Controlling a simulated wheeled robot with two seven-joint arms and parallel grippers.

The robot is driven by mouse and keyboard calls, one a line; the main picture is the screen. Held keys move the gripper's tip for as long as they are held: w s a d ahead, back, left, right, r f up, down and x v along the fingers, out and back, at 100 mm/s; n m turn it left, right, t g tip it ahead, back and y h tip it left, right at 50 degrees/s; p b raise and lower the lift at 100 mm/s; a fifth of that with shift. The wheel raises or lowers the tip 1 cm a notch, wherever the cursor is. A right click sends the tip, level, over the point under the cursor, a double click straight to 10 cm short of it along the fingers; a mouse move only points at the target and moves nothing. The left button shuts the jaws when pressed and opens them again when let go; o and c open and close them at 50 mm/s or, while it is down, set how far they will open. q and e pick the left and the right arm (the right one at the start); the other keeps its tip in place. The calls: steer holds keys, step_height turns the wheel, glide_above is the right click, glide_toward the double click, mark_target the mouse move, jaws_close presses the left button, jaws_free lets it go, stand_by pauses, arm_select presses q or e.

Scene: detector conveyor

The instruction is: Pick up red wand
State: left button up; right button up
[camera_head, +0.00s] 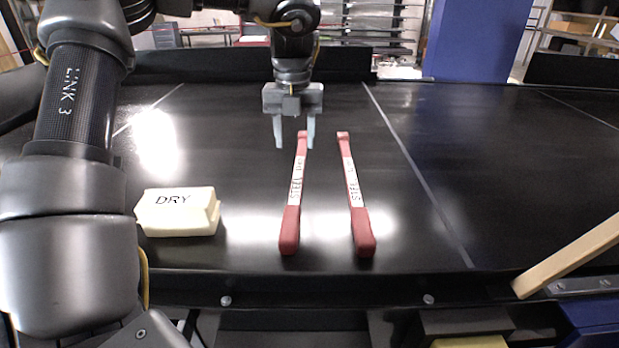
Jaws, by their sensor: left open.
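Two red wands with white labels lie side by side on the black conveyor in the head view. The left red wand (291,222) and the right red wand (361,224) both point away from me, and their labels start with "STEEL". My left gripper (294,146) points down near the far end of the left wand. Its two pale fingers are apart, with nothing seen held between them. The far tip of the left wand shows close to the right finger; I cannot tell whether they touch. My right gripper is not in view.
A pale yellow block (178,212) marked "DRY" sits left of the wands. The conveyor (420,215) is clear to the right of them. A blue post (474,40) stands behind, and a wooden bar (570,256) slants at the right front.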

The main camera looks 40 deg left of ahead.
arm_select(q)
glide_above(297, 182)
step_height(297, 182, down, 5)
steer(key=shift+s+d+f, duration=0.1)
steer(key=shift+d+f, duration=0.05)
steer(key=shift+f, duration=0.25)
steer(key=shift+f+p, duration=0.1)
steer(key=shift+p, duration=0.2)
steer(key=f+p, duration=0.1)
steer(key=f, duration=0.2)
steer(key=f+p, duration=0.1)
steer(key=shift+a+f+p, duration=0.15)
steer(key=shift+a+p, duration=0.15)
steer(key=shift+p, duration=0.05)
steer(key=shift+w+f, duration=0.2)
steer(key=shift+f, duration=0.1)
steer(key=shift+s+d, duration=0.1)
steer(key=shift+c, duration=0.4)
jaws_close()
